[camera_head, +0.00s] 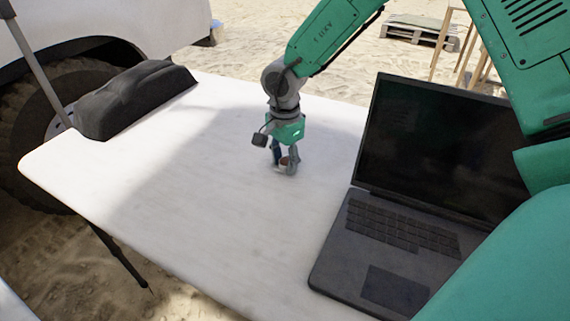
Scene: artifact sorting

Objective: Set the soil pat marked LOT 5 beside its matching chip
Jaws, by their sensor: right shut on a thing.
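My right gripper (285,160) points straight down over the middle of the white table (200,210). Its fingers are shut on a small reddish-brown piece (284,161), which looks like the soil pat. The piece is low, at or just above the tabletop; I cannot tell whether it touches. A pale edge shows under or beside it, too small to make out. No LOT 5 marking can be read. No chip can be made out apart from this. My left gripper is not in view.
An open black laptop (400,235) stands on the table right of the gripper. A dark bag-like object (135,98) lies at the far left corner. The table's left and front middle are clear. A vehicle wheel (35,140) is beyond the left edge, and a pallet (420,30) lies on sand behind.

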